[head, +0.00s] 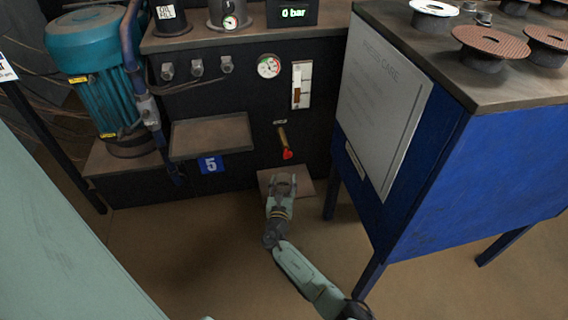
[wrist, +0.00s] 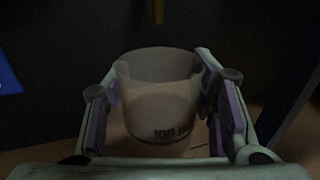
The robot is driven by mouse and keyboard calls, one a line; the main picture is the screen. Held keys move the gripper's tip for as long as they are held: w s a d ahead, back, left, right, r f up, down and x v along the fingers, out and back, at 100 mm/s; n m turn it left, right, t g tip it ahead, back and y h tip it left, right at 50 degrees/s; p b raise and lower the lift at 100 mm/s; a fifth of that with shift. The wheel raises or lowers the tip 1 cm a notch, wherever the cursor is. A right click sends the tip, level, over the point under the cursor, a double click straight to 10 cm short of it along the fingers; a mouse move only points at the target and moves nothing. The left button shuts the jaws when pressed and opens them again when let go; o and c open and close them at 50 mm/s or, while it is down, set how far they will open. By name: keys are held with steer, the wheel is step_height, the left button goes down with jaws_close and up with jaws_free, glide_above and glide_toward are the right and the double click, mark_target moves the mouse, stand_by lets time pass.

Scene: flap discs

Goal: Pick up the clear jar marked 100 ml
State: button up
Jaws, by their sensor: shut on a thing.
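The clear jar (wrist: 158,95) is in the middle of the wrist view, upright, with dark lettering that reads "100" and a partly hidden unit. My gripper (wrist: 162,92) has one finger on each side of it, and the pads meet its walls. In the head view my gripper (head: 283,183) is low in front of the black machine, over a small brown plate (head: 304,186). The jar is hard to make out there between the fingers. I cannot tell whether the jar still touches the plate.
A brass-stemmed valve with a red tip (head: 286,153) hangs just above my gripper. A brown shelf (head: 210,136) with a blue label juts out at left. A blue table (head: 440,180) with flap discs stands at right. The floor in front is clear.

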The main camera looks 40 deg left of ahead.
mark_target(283, 189)
steer(key=p+v, duration=0.1)
steer(key=v, duration=0.1)
steer(key=r+p+v, duration=0.1)
steer(key=p+v, duration=0.1)
steer(key=shift+s+d, duration=0.15)
steer(key=shift+p+v, duration=1)
steer(key=shift+p, duration=0.05)
